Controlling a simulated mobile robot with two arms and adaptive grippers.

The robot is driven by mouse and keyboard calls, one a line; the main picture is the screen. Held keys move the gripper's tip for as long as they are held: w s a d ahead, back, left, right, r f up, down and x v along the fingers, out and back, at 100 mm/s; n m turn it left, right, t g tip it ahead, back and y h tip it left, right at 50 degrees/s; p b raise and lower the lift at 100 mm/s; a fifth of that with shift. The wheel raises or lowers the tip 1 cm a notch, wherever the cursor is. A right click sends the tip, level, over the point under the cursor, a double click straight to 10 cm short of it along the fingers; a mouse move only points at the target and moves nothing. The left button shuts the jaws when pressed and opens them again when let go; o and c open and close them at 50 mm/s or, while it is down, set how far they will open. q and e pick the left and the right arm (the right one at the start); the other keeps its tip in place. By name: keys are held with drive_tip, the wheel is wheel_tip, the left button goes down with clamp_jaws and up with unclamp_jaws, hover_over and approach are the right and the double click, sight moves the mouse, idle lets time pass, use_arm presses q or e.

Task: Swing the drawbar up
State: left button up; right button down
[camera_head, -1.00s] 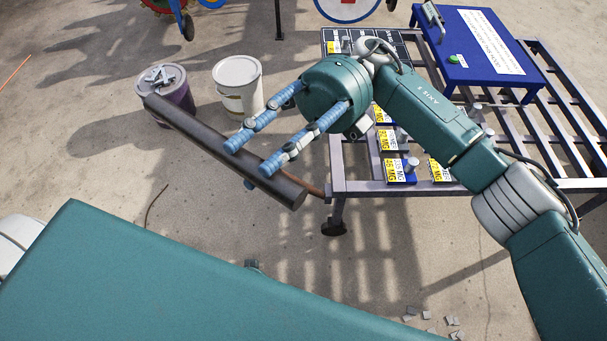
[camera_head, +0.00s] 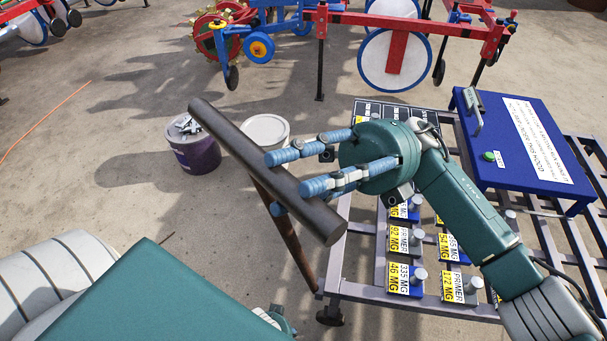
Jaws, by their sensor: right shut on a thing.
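The drawbar's thick dark crossbar (camera_head: 237,143) is held up slantwise, running from upper left to lower right in the head view. A brown rod (camera_head: 287,236) runs from behind the crossbar down to the near left corner of the grey cart (camera_head: 452,306). The drawbar stands tilted up off the ground. My right gripper (camera_head: 288,172) is shut on the crossbar near its right half, with blue fingers wrapped on it. Part of my left arm fills the lower left, but the fingers of my left gripper do not show.
A purple bucket (camera_head: 196,156) and a white bucket (camera_head: 268,128) stand behind the crossbar. The cart carries labelled blocks (camera_head: 404,280) and a blue box (camera_head: 520,150). A red and blue implement (camera_head: 400,50) stands at the back. The ground left of the buckets is open.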

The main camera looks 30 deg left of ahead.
drive_tip(key=shift+r, duration=0.1)
drive_tip(key=c, duration=1.2)
unclamp_jaws()
drive_tip(key=shift+v, duration=3.85)
drive_tip(key=shift+a, duration=0.15)
